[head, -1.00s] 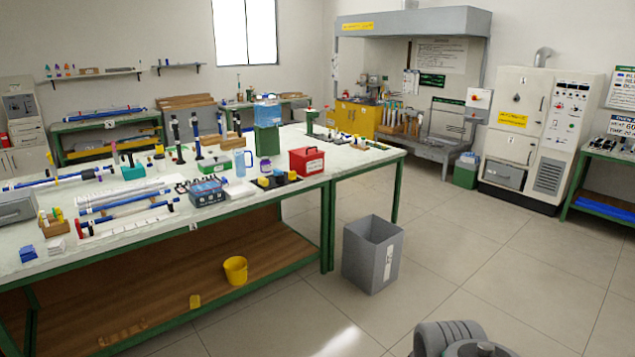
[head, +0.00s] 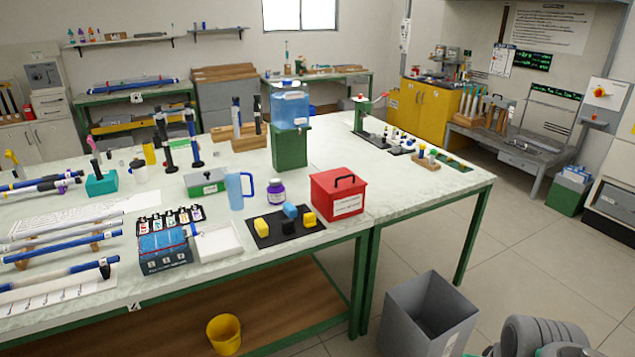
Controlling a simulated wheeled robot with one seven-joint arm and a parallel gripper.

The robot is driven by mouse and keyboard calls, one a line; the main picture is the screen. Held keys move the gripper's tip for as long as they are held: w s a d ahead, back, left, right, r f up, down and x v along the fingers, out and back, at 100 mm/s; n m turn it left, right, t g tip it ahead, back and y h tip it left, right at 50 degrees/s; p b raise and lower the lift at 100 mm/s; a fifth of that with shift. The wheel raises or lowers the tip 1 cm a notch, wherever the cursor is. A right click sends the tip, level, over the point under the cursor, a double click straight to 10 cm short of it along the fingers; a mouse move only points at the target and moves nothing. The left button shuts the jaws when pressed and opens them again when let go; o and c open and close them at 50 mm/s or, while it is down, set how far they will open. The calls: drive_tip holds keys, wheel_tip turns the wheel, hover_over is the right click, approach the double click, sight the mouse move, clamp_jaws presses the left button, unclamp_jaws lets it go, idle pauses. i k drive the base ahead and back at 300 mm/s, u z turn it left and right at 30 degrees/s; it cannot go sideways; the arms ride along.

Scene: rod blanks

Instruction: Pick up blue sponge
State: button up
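A small blue block, which looks like the blue sponge (head: 290,210), lies at the back of a black mat (head: 262,238) on the long workbench. A yellow block (head: 262,227) is on the mat to its left and another yellow block (head: 309,219) is close to its right. A black block (head: 288,227) is in front of it. The blue block is small in the picture, so its texture cannot be told. My gripper is not in view; only a grey rounded part of my arm shows at the bottom right.
A red box (head: 337,195) stands right of the mat, and a purple-labelled jar (head: 276,192) and blue jug (head: 237,190) stand behind it. A white tray (head: 217,243) lies left. A grey bin (head: 428,315) stands on the floor before the bench. Floor at right is open.

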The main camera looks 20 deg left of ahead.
sight(288, 209)
drive_tip(key=u, duration=0.4)
drive_tip(key=i, duration=1.35)
drive_tip(key=u, duration=1.85)
drive_tip(key=i, duration=1)
drive_tip(key=u, duration=0.75)
